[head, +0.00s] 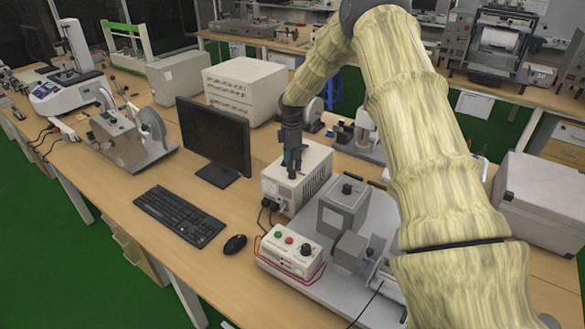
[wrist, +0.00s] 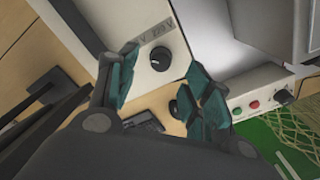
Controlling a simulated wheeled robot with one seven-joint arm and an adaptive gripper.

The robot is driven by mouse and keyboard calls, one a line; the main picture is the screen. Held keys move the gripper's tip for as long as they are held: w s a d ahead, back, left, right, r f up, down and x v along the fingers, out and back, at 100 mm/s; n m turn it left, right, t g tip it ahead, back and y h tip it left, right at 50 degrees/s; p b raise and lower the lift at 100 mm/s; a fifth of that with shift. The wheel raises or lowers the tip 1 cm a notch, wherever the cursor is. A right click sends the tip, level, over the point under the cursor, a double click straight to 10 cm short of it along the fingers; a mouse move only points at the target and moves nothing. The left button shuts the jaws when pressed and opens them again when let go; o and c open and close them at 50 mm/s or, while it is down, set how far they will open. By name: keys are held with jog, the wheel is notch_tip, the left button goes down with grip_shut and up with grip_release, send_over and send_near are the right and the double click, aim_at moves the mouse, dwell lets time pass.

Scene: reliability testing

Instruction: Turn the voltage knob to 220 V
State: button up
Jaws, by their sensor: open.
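The voltage knob (wrist: 160,61) is a small round black knob with a light mark, set on the white face of a box. Dark lettering, too blurred to read fully, runs beside it. The white power box (head: 315,162) stands right of the monitor in the head view. My gripper (wrist: 162,68) is open, its teal-padded fingers on either side of the knob in the picture; I cannot tell if they touch it. In the head view my gripper (head: 291,170) is at the box's upper front edge, and the knob cannot be made out.
A control box (head: 290,252) with green and red buttons and a black knob sits in front, beside grey test equipment (head: 343,205). A monitor (head: 213,140), keyboard (head: 180,215) and mouse (head: 235,244) are to the left. Cables hang at the power box's lower front.

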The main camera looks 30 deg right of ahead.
aim_at(292, 174)
jog(key=shift+f+p, duration=0.75)
jog(key=shift+f, duration=1.6)
jog(key=c, duration=1.1)
jog(key=shift+o, duration=0.2)
